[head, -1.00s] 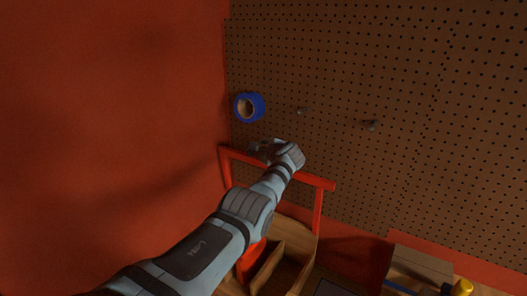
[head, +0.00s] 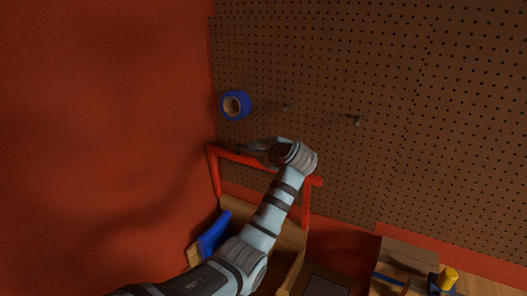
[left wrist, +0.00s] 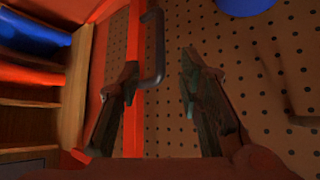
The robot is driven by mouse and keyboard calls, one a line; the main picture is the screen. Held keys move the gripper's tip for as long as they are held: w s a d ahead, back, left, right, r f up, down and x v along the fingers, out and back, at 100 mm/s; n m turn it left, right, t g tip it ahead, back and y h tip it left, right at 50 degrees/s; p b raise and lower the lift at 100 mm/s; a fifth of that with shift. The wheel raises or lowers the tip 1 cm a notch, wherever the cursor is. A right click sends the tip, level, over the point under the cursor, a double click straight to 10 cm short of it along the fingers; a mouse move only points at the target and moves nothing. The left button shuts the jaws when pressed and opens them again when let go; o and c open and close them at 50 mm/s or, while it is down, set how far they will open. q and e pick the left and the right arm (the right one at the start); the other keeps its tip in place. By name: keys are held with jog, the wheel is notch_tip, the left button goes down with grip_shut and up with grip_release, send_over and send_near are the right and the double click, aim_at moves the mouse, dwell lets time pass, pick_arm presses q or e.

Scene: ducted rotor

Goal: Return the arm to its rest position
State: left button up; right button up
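My left arm (head: 262,228) reaches up from the bottom of the head view. Its gripper (head: 252,148) is near the red frame's top bar, in front of the pegboard. In the left wrist view the two fingers (left wrist: 158,85) stand apart with nothing held between them. A dark hook-shaped handle (left wrist: 154,48) shows beyond the gap, beside a red bar. I cannot tell whether a finger touches it. My right gripper is in neither view.
A roll of blue tape (head: 235,104) hangs on the pegboard (head: 400,60), with two pegs to its right. The red frame (head: 310,205) stands around a wooden box. A blue object (head: 213,235) lies left of it. A cardboard box (head: 408,256) and yellow-topped item (head: 449,279) sit lower right.

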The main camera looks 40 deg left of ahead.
pick_arm(q)
jog(key=shift+a, duration=0.1)
dwell(0.3)
jog(key=s+d+f+h, duration=0.1)
jog(key=d+f+h, duration=0.1)
jog(key=f, duration=1)
jog(key=d+f+h, duration=0.2)
jog(key=d+f, duration=0.1)
jog(key=f, duration=0.8)
jog(key=s+d+f+n+g+h, duration=0.1)
jog(key=s+d+f, duration=0.2)
jog(key=s+f, duration=0.5)
jog(key=s+d+f+n+h, duration=0.15)
jog(key=s+f, duration=0.25)
jog(key=f, duration=0.8)
jog(key=s+d+f+n+g+h, duration=0.1)
jog(key=s+d+f, duration=0.2)
jog(key=s+f, duration=0.5)
jog(key=s+d+f+n+g+h, duration=0.1)
jog(key=s+d+f+n+h, duration=0.15)
jog(key=s+f, duration=0.55)
jog(key=s+d+f+n+g, duration=0.1)
jog(key=s+d+n, duration=0.1)
jog(key=s, duration=1)
jog(key=s+d+f+n+g+b, duration=0.1)
jog(key=s+d+f+n, duration=0.1)
jog(key=s, duration=1)
jog(key=shift+d+n+h, duration=0.2)
jog(key=shift+n+h, duration=0.2)
